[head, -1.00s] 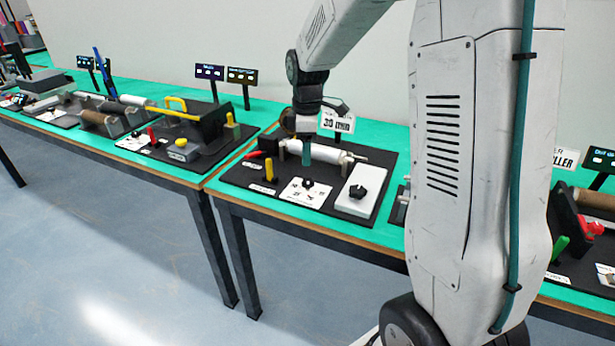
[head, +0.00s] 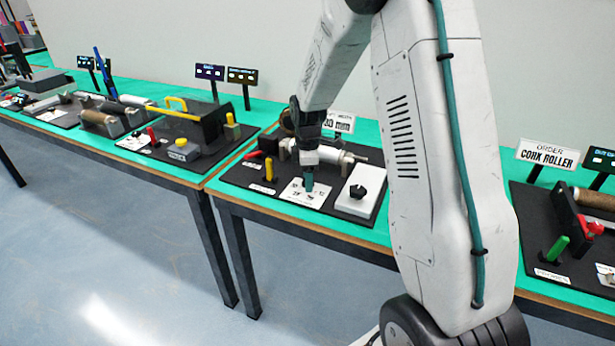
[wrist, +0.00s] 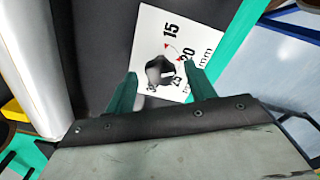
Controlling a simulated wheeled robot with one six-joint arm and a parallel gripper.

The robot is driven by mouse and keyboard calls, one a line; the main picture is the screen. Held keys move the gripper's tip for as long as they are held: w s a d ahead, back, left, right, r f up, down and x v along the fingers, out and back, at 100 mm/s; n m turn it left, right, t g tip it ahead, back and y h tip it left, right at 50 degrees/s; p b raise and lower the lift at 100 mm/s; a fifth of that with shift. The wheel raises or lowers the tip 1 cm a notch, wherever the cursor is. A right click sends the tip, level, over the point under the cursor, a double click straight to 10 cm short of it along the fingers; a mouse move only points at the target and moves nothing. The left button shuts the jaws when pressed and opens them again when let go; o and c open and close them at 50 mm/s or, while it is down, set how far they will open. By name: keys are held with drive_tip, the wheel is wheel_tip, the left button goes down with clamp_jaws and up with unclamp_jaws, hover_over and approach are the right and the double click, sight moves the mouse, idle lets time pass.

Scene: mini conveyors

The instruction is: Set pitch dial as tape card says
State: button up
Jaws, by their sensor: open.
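The pitch dial is a dark knob (wrist: 160,72) on a white plate (wrist: 148,30) marked 15, 20, 25, 30 and mm in the wrist view. Its pointing direction is unclear. My gripper (wrist: 160,69) is open, with one teal finger on each side of the knob; contact cannot be told. In the head view my gripper (head: 308,184) is over the dial plate (head: 298,196) and hides the knob. The tape card (head: 341,122) stands behind, partly covered by my arm; "0 mm" shows now, and it reads 30 mm in the earlier view.
A white box with a black knob (head: 357,191) sits to the right of the dial plate. A yellow peg (head: 268,169) and a red handle (head: 252,155) stand to the left. A white roller (head: 325,155) lies behind. Other stations flank this one.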

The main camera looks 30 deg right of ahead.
drive_tip(key=c, duration=1)
drive_tip(key=shift+o, duration=0.2)
